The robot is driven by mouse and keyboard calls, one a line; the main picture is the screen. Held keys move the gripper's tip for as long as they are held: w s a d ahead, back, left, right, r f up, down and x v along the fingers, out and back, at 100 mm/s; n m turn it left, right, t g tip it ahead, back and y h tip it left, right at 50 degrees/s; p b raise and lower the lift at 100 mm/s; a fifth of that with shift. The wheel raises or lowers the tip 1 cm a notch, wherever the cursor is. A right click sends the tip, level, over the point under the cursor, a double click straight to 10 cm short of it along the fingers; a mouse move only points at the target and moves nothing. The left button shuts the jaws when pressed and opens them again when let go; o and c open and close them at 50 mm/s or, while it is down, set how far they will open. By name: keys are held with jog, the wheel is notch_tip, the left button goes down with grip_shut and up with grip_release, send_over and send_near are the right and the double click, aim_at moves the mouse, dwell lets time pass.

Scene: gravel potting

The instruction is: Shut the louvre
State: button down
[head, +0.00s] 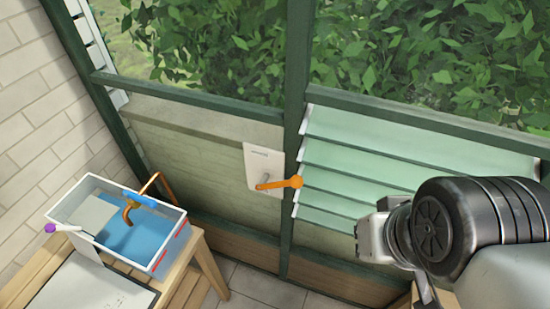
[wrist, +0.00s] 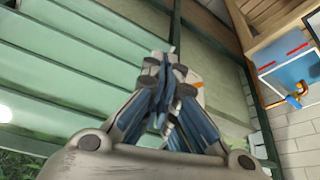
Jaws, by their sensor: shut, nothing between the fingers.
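The louvre (head: 400,165) is a bank of pale green glass slats in a dark green frame, right of the middle post in the head view. The slats overlap with their left ends sticking out; I cannot tell their exact tilt. They also fill the left of the wrist view (wrist: 70,75). An orange lever (head: 279,184) with a round knob lies nearly level on a white plate (head: 262,160) beside the slats. My gripper (wrist: 163,75) is shut and empty. In the head view it is right of the lever and apart from it. In the wrist view its fingers hide most of the plate and lever.
A clear tank (head: 165,258) with blue contents and a copper spout (head: 128,212) stands on a wooden bench (head: 212,265) at the lower left. A white board (head: 90,290) lies before it. The dark post (head: 297,70) stands by the lever.

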jog(key=w+a+r+n+g+y+p, duration=0.1)
jog(key=w+a+r+n+p, duration=0.2)
jog(key=w, duration=0.4)
jog(key=w+a+r+n+p, duration=0.1)
jog(key=w+a+n+p, duration=0.35)
jog(key=w, duration=0.25)
jog(key=w+a+f+n+g+p, duration=0.1)
jog(key=w+a+f+n+p, duration=0.2)
jog(key=w+a+f+n, duration=0.2)
jog(key=w+a+n, duration=0.3)
jog(key=w, duration=0.2)
jog(key=shift+f, duration=0.35)
jog(key=shift+f, duration=0.1)
jog(key=b, duration=0.2)
send_over(277, 186)
jog(key=shift+s+d+f+x, duration=0.15)
jog(key=shift+s+x, duration=0.3)
jog(key=shift+x, duration=1.6)
jog(key=shift+s+d+f+x, duration=0.15)
jog(key=shift+s+x, duration=0.3)
jog(key=shift+x, duration=1.6)
jog(key=shift+s+d+f+x, duration=0.1)
jog(key=shift+s+d+x, duration=0.3)
jog(key=shift+x, duration=1.65)
